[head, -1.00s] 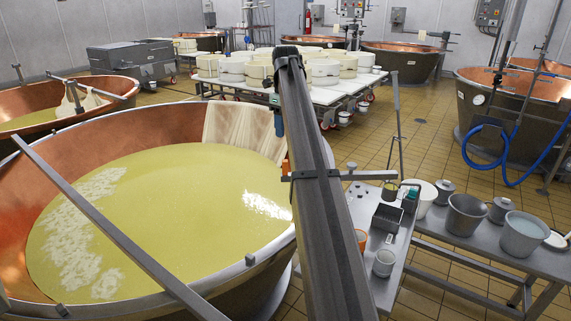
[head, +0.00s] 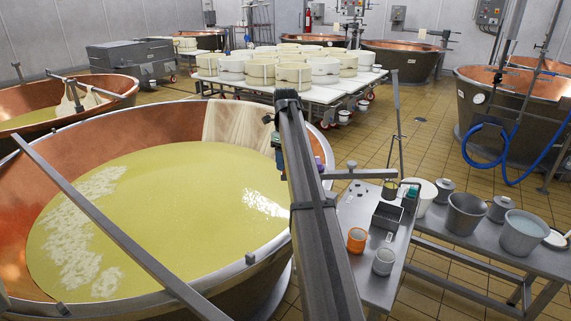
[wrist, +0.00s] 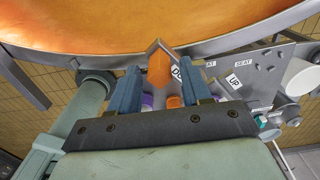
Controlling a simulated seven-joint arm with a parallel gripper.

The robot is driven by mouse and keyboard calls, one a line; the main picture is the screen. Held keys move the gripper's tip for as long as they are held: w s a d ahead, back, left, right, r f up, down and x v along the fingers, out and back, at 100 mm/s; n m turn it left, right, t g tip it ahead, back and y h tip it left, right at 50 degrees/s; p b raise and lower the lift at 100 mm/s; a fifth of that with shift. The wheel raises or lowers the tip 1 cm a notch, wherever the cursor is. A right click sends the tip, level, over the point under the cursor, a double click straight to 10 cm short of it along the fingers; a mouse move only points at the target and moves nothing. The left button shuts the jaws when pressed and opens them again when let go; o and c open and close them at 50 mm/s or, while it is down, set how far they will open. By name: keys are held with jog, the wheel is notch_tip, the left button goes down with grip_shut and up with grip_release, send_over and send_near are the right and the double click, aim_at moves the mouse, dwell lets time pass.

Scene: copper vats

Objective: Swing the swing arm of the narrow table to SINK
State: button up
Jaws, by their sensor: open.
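The narrow table (head: 372,228) stands right of the large vat. A grey horizontal bar (head: 352,174), which looks like its swing arm, runs left from near an upright post and passes behind my arm. In the wrist view, an orange-faced piece with grey edges (wrist: 159,68) shows between the fingertips; I cannot tell if it is the bar's end. My gripper (wrist: 161,76) is open, with its two blue fingers either side of this piece, and no grip shows. Plates reading UP (wrist: 234,82) and SEAT (wrist: 244,63) show to the right; no SINK label is readable.
The copper vat (head: 248,258) of yellow liquid fills the left, its rim close to the gripper. The narrow table bears an orange cup (head: 357,240), a pale cup (head: 383,262) and a dark box (head: 387,215). A bench with buckets (head: 466,214) adjoins it on the right.

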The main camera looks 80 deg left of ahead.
jog(key=shift+f, duration=0.8)
jog(key=shift+c, duration=0.5)
grip_shut()
